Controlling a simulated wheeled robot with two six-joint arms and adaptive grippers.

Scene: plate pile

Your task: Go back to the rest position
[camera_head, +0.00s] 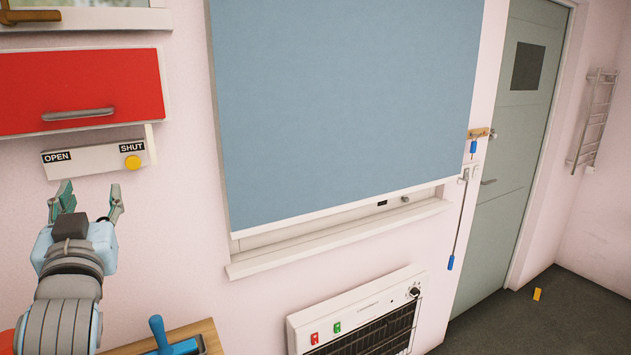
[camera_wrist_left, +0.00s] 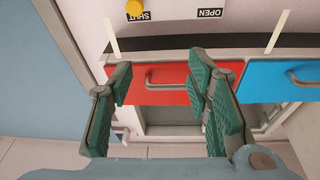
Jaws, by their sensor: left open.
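My left gripper (camera_head: 88,196) is at the lower left of the head view, its fingers spread and nothing between them. It is in front of the wall, below the OPEN/SHUT panel (camera_head: 95,158). In the left wrist view its green finger pads (camera_wrist_left: 160,90) stand apart and empty, with the red cabinet front (camera_wrist_left: 165,95) behind them. My right gripper is not in view. No plates show in either view.
The red cupboard (camera_head: 80,90) hangs above the panel with its yellow knob (camera_head: 133,162). A blue blind (camera_head: 345,100) covers the window. A heater (camera_head: 360,310) stands below. A blue-handled object (camera_head: 160,335) lies on a wooden surface at lower left. A grey-green door (camera_head: 510,150) is right.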

